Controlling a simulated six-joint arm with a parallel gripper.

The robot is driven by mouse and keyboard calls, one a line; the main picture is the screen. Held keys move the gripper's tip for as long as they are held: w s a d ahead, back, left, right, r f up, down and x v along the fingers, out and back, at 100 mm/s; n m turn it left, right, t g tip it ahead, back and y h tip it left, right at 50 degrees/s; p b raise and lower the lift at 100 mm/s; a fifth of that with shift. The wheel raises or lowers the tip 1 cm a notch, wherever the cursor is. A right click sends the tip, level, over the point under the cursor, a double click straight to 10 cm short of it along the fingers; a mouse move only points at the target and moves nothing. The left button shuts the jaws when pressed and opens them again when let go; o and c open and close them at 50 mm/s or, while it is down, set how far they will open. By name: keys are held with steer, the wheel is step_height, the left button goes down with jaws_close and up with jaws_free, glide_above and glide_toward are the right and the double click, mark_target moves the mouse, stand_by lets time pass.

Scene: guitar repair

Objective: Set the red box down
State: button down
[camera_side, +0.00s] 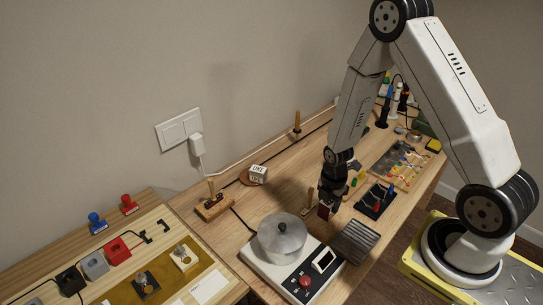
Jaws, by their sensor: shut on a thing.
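My gripper (328,203) points down above the wooden bench (240,225), just right of the pot. It is shut on a small dark red box (323,211), which shows only in part between and below the dark fingers. I cannot tell from this view whether the box touches the bench or hangs a little above it.
A lidded metal pot (282,236) stands on a white unit with a red knob (305,281). A grey ribbed pad (356,241), a dark tray (376,199) and a parts board (402,163) lie to the right. Another red block (117,250) sits on the left bench.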

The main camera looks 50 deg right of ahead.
mark_target(328, 210)
steer(key=shift+f, duration=1.7)
steer(key=shift+f, duration=0.15)
steer(key=shift+c, duration=0.6)
jaws_free()
steer(key=shift+r, duration=0.2)
steer(key=shift+r, duration=5.95)
